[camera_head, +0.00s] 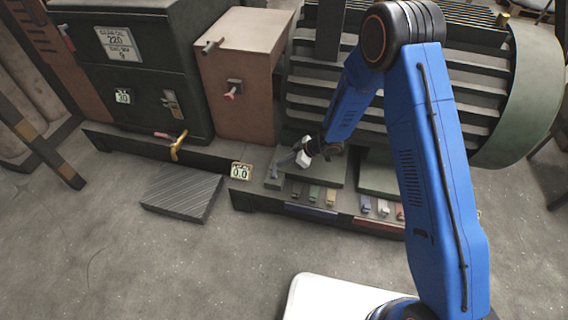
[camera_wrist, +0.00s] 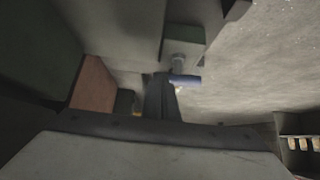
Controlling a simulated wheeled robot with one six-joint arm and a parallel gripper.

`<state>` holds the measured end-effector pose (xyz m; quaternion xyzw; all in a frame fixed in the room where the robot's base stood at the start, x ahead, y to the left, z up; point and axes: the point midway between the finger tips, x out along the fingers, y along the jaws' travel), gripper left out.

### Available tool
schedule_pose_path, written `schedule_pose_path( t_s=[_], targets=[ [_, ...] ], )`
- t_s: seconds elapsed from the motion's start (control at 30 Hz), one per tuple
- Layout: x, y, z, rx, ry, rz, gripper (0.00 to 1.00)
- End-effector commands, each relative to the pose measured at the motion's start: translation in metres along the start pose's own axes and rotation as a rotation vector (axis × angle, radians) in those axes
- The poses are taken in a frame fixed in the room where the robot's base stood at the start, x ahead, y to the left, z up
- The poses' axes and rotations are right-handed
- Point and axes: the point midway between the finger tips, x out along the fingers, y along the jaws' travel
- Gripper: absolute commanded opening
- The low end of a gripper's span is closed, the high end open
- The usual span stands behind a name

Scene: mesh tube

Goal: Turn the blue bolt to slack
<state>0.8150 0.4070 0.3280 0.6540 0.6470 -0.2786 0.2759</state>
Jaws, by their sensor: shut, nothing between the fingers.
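A short blue bar (camera_wrist: 186,80), which looks like the blue bolt, sticks out from a pale grey-green block in the wrist view. In the head view a small bluish-grey piece (camera_head: 274,170) stands at the left end of the low dark platform, perhaps the same bolt; it is too small to be sure. My gripper (camera_head: 287,158) reaches down over that end from the right. Its dark fingers (camera_wrist: 160,97) are shut and empty. They appear close beside the blue bar, at its left in the wrist view; I cannot tell whether they touch it.
A ribbed drum (camera_head: 470,95) stands behind my arm. A brown box (camera_head: 245,110) and dark green cabinet (camera_head: 150,110) stand to the left. Small coloured tabs (camera_head: 314,194) line the platform's front. A 0.0 display (camera_head: 240,171) is near. Floor (camera_head: 180,270) in front is mostly clear.

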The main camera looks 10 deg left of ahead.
Motion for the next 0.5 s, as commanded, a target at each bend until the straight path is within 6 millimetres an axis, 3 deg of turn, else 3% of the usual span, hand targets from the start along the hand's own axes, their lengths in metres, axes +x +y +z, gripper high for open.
schedule_pose_path(
  t_s=[0.5],
  targets=[
    [0.0088,0.0091,-0.0086,-0.014,0.000,-0.013,0.00]
  ],
)
